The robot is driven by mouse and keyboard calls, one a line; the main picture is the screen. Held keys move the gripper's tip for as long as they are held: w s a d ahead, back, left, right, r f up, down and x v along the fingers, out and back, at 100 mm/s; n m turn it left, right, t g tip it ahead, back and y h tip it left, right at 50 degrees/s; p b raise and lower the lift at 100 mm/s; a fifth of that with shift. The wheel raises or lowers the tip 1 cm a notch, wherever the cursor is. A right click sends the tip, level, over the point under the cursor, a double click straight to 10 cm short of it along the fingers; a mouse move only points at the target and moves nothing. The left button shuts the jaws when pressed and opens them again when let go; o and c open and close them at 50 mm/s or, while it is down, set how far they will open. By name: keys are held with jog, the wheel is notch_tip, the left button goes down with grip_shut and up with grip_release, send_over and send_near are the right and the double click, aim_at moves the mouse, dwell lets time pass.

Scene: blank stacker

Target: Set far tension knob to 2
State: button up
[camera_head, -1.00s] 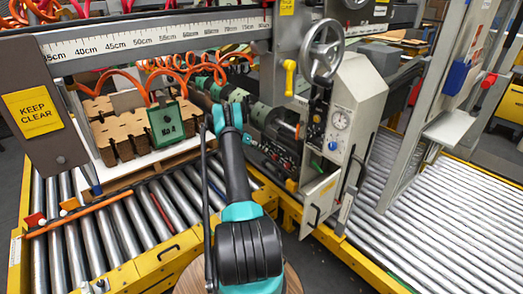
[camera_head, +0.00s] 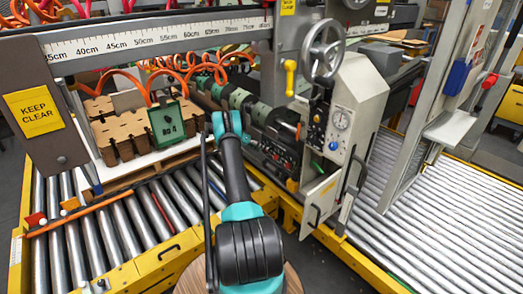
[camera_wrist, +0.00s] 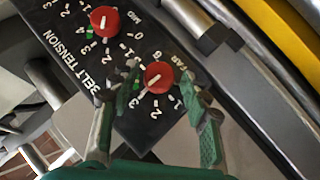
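In the wrist view, a dark panel (camera_wrist: 75,50) marked BELT TENSION carries two red knobs with white pointer lines. The far knob (camera_wrist: 158,75), beside the word FAR, has its pointer slanting toward the lower left, roughly at the 3. The 2 stands just below that, and a green mark lies at the knob's left. The other knob (camera_wrist: 104,20), marked MID, is up and left. My gripper (camera_wrist: 161,82) is open, with its green fingers on either side of the far knob. I cannot tell whether a finger touches it. In the head view, machinery and my arm hide the panel.
In the head view, a grey control box with a handwheel (camera_head: 322,50) stands right of my arm. A roller conveyor (camera_head: 110,235) with a yellow frame lies at left, another (camera_head: 440,220) at right. A yellow rail (camera_wrist: 295,35) and metal bars flank the panel in the wrist view.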

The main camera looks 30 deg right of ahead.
jog(key=shift+a+r, duration=0.1)
jog(key=v, duration=1.1)
jog(key=shift+w+a+r, duration=0.15)
jog(key=shift+a+r, duration=0.05)
jog(key=shift+a, duration=0.1)
